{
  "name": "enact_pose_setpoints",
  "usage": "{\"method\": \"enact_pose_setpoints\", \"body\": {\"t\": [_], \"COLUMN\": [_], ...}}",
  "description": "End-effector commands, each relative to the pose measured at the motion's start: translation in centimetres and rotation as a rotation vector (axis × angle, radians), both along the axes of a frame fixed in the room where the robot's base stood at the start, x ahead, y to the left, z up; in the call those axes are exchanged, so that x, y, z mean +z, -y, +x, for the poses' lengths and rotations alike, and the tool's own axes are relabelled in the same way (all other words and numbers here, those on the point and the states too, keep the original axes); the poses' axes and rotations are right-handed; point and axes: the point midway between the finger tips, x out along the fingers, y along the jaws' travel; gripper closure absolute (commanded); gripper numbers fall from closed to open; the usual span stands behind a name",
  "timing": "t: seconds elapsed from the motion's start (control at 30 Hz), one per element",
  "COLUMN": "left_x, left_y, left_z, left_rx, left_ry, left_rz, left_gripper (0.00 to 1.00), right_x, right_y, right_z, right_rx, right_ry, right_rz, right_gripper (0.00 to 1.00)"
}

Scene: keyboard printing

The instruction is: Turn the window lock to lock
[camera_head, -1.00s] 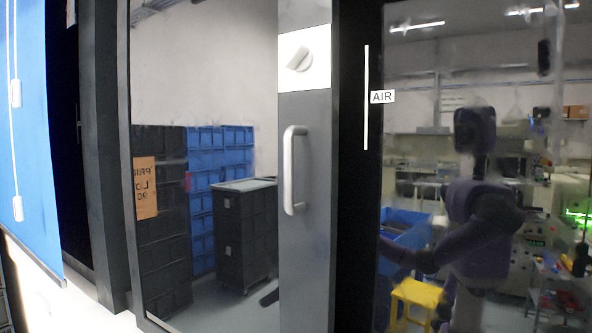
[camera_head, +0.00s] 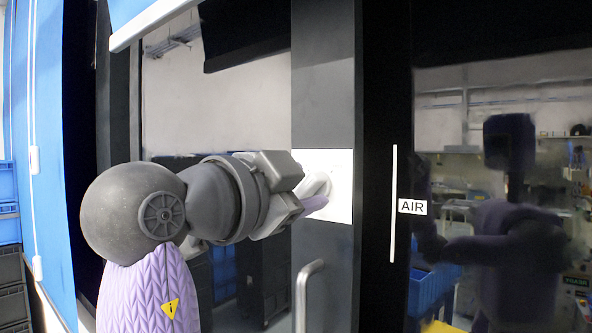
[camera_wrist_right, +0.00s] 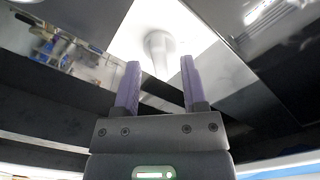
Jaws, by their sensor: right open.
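The window lock is a pale rounded knob (camera_head: 319,184) on a white plate (camera_head: 341,206) on the grey door frame. In the right wrist view the knob (camera_wrist_right: 158,48) shows between and just ahead of the fingertips. My right gripper (camera_wrist_right: 160,68) is open, with one purple finger on each side of the knob in that picture. In the head view the right gripper (camera_head: 308,192) is at the plate and partly covers the knob. I cannot tell whether the fingers touch it. My left gripper is out of view.
A grey pull handle (camera_head: 305,292) stands out below the plate. A black frame post (camera_head: 385,120) with an AIR label (camera_head: 412,207) is to the right. A blue panel (camera_head: 52,130) hangs at the left. The dark glass at right shows a reflection.

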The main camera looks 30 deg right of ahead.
Motion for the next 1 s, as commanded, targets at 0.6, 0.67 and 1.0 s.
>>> {"method": "enact_pose_setpoints", "body": {"t": [0.6, 0.67, 1.0], "left_x": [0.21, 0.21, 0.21], "left_y": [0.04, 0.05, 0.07], "left_z": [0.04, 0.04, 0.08], "left_rx": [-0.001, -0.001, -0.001], "left_ry": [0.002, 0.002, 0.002], "left_rz": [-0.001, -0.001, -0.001], "left_gripper": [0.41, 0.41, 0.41], "right_x": [-0.07, -0.07, -0.08], "right_y": [0.58, 0.58, 0.56], "right_z": [0.27, 0.27, 0.29], "right_rx": [0.001, 0.001, 0.001], "right_ry": [-0.002, -0.002, -0.023], "right_rz": [-0.001, -0.001, -0.010], "right_gripper": [1.00, 1.00, 1.00]}}
